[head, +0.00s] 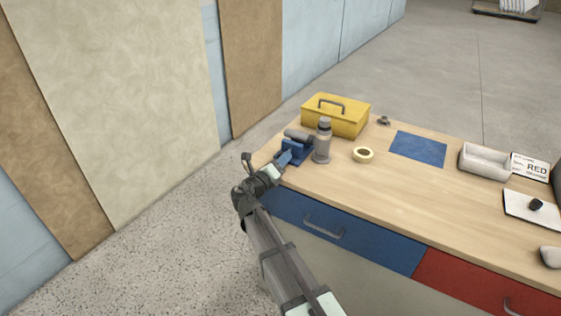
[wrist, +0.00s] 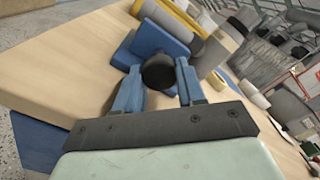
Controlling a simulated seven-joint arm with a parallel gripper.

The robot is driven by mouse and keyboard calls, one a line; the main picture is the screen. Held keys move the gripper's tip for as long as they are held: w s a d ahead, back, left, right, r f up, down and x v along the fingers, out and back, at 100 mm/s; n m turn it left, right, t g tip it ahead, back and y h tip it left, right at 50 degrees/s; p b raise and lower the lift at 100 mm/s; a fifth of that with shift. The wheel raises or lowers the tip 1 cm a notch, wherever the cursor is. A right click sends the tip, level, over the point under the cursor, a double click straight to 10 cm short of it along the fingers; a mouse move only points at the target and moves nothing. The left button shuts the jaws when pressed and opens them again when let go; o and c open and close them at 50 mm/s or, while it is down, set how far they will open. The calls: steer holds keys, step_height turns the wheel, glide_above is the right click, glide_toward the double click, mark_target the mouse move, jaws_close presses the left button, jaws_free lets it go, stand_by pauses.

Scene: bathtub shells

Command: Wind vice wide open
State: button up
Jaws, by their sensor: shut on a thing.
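The blue vice (head: 298,152) sits at the near left corner of the workbench, with a grey cylindrical piece (head: 298,135) on its top. In the wrist view the blue vice body (wrist: 152,46) is just beyond my fingertips. A round black knob (wrist: 159,73) faces me in front of the vice. My gripper (head: 285,158) reaches in from the bench's left edge. In the wrist view my gripper (wrist: 158,75) has its blue fingers on either side of the knob and is shut on it. How far the jaws of the vice stand apart cannot be made out.
A grey bottle (head: 322,142) stands close to the right of the vice. A yellow toolbox (head: 336,116) is behind it, and a tape roll (head: 363,155) lies farther right. The wooden bench top (head: 400,205) is clear in front. Blue drawer (head: 340,232) is below.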

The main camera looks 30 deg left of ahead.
steer(key=o, duration=1)
steer(key=shift+o, duration=0.2)
steer(key=shift+a+f, duration=0.1)
steer(key=shift+s, duration=0.1)
steer(key=shift+s, duration=0.25)
steer(key=s, duration=0.7)
steer(key=shift+s, duration=0.2)
steer(key=shift+r, duration=0.2)
